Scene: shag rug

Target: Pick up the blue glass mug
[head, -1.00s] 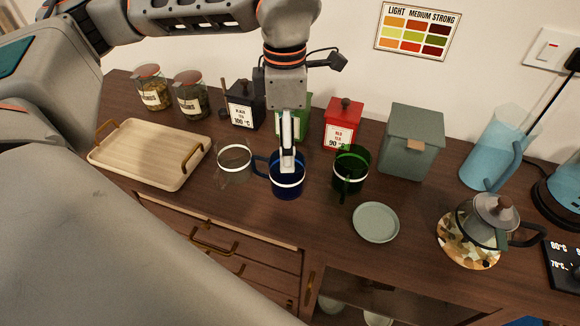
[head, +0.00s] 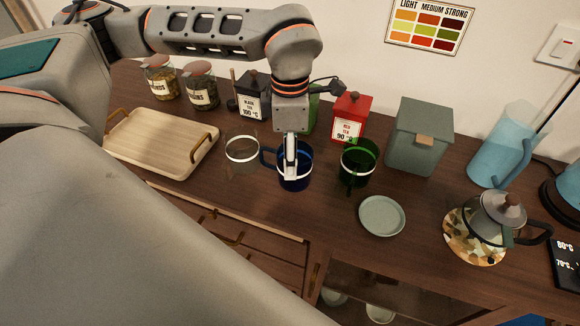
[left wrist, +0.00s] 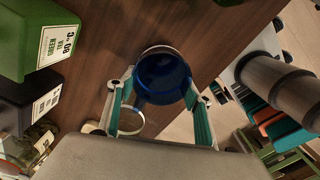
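The blue glass mug (head: 301,179) stands upright on the dark wood counter, with a white band around it and its handle to the left. My left gripper (head: 290,176) comes down from above, pointing downward over the mug, and its finger hides part of it. In the left wrist view the mug (left wrist: 163,78) sits between the spread fingers of my left gripper (left wrist: 158,98), which is open. I cannot tell whether a finger touches the glass. My right gripper is not in view.
A clear mug (head: 241,153) stands close on the left and a green mug (head: 358,163) on the right. Tea canisters, including a red one (head: 349,118), stand behind. A wooden tray (head: 160,145) lies left; a saucer (head: 382,216) and teapot (head: 497,220) are right.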

